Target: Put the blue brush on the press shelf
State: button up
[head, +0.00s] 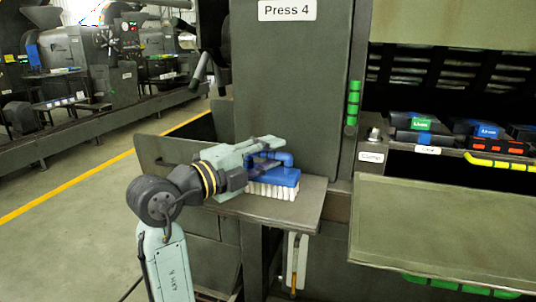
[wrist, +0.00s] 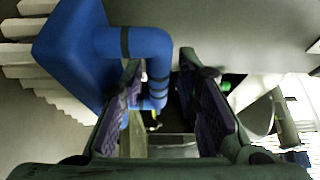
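The blue brush (head: 284,177) has a blue block, a blue handle and white bristles pointing down. In the head view it is over the grey press shelf (head: 290,213), bristles apparently touching the shelf top. The shelf juts out below the Press 4 panel. My gripper (head: 266,152) reaches in from the left at handle height. In the wrist view my gripper (wrist: 163,72) has its fingers apart. The bent brush handle (wrist: 150,42) passes close to the left finger, partly hidden by it, with a clear gap to the right finger.
The Press 4 panel (head: 290,85) rises directly behind the shelf. At right are a large tilted grey plate (head: 445,235) and a ledge with labelled blocks (head: 420,127). A yellow floor line (head: 70,188) crosses the open floor at left, with other machines beyond.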

jog(key=shift+r, duration=0.1)
jog(key=b+v, duration=0.3)
jog(key=v, duration=0.9)
